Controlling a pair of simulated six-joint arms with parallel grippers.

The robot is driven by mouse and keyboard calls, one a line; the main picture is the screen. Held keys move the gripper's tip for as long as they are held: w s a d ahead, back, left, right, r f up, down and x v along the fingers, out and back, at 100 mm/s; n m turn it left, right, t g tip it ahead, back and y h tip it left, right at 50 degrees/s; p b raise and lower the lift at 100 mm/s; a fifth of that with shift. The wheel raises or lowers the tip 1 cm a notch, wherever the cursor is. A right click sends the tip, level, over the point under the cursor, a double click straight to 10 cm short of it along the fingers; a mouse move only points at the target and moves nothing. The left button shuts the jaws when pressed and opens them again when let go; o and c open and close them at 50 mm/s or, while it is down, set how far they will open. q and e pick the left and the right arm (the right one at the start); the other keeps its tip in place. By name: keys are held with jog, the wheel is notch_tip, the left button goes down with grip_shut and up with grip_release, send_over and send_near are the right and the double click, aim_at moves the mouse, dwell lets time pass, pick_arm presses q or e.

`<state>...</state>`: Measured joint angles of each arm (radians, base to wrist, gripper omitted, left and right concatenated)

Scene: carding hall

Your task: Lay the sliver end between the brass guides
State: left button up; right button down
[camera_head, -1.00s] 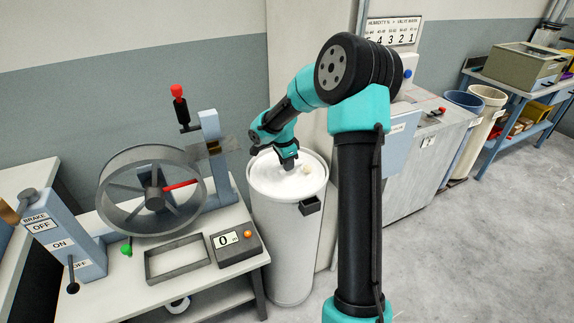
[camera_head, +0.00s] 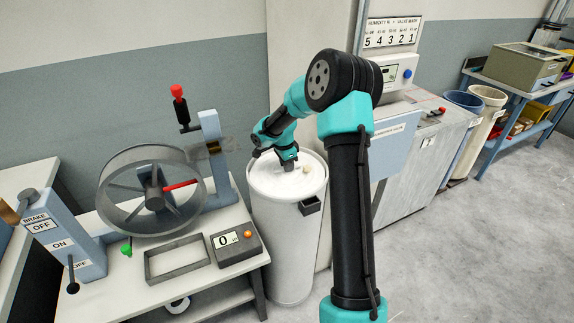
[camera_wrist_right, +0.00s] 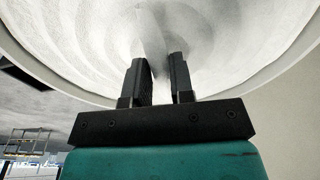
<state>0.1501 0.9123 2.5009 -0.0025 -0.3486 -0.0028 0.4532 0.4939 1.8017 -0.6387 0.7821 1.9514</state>
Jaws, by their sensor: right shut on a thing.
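A tall white can (camera_head: 283,245) stands right of the bench, filled with pale coiled sliver (camera_head: 270,183). My right gripper (camera_head: 289,167) points down into the can's mouth, close over the coils. In the right wrist view its two dark fingers (camera_wrist_right: 160,78) stand close together, with a blurred pale strand of sliver (camera_wrist_right: 152,40) between them. Where that strand's end lies is not clear. A small brownish, brass-like part (camera_head: 213,147) sits by the blue post beside the wheel; single guides are too small to tell apart. My left gripper is not in view.
The bench holds a grey spoked wheel (camera_head: 152,190), a red-topped lever (camera_head: 178,92), an empty rectangular frame (camera_head: 177,259) and a counter reading 0 (camera_head: 236,243). A blue brake box (camera_head: 66,240) is at left. Grey floor at right is clear.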

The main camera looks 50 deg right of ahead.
jog(key=shift+f, duration=0.1)
jog(key=c, duration=1)
grip_release()
jog(key=r, duration=0.4)
jog(key=a+r, duration=0.1)
jog(key=r, duration=0.7)
jog(key=shift+w+a+r, duration=0.1)
jog(key=shift+w+a, duration=0.1)
jog(key=shift+w, duration=0.05)
jog(key=shift+o, duration=0.6)
